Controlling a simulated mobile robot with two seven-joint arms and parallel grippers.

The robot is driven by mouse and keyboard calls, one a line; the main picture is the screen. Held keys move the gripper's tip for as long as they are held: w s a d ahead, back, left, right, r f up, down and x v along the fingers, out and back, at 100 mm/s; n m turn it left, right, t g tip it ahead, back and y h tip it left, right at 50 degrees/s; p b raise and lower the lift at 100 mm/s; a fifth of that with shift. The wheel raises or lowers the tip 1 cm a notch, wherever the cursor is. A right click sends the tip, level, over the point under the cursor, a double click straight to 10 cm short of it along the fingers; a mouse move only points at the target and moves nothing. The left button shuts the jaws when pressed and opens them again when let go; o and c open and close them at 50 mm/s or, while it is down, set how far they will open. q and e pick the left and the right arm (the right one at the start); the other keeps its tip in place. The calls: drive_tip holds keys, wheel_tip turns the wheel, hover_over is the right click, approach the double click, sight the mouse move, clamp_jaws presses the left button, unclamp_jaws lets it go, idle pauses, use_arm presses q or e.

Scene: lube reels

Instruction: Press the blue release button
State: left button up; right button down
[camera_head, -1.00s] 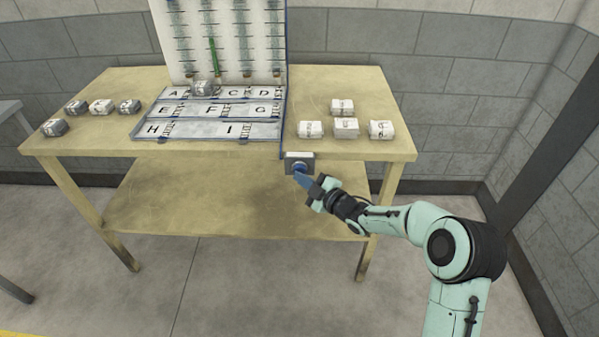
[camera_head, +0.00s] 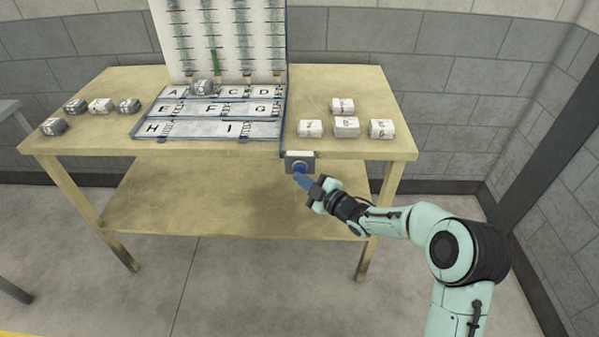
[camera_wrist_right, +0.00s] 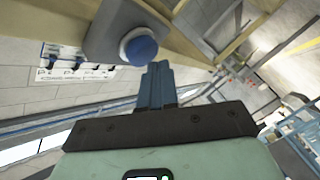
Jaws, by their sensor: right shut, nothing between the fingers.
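The blue release button (camera_head: 299,167) sits on a small grey box (camera_head: 293,157) fixed to the table's front edge, below the lettered rack. The button also shows in the right wrist view (camera_wrist_right: 138,47) as a blue round cap in a pale collar, just left of and beyond the fingertips. My right gripper (camera_head: 299,180) is shut and empty, its blue fingers pointing up at the button from just below. In the right wrist view the fingertips (camera_wrist_right: 157,68) are very close to the cap. I cannot tell whether they touch it. My left gripper is not in view.
A rack (camera_head: 203,131) with lettered compartments stands on the wooden table (camera_head: 350,87), with a dark-sided block (camera_head: 204,87) near B. An upright panel (camera_head: 228,15) with a green strip (camera_head: 215,60) rises behind. White blocks (camera_head: 346,126) lie right; several others (camera_head: 101,106) lie left.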

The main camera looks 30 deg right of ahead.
drive_tip(key=shift+s+a, duration=0.15)
drive_tip(key=shift+s, duration=0.15)
drive_tip(key=s+a, duration=0.1)
drive_tip(key=s+b, duration=0.1)
drive_tip(key=s, duration=0.1)
drive_tip(key=s+a+b, duration=0.1)
drive_tip(key=shift+s+a+f, duration=0.1)
drive_tip(key=shift+s+a, duration=0.05)
drive_tip(key=shift+a, duration=0.2)
drive_tip(key=shift+f, duration=0.1)
idle(0.9)
idle(2.6)
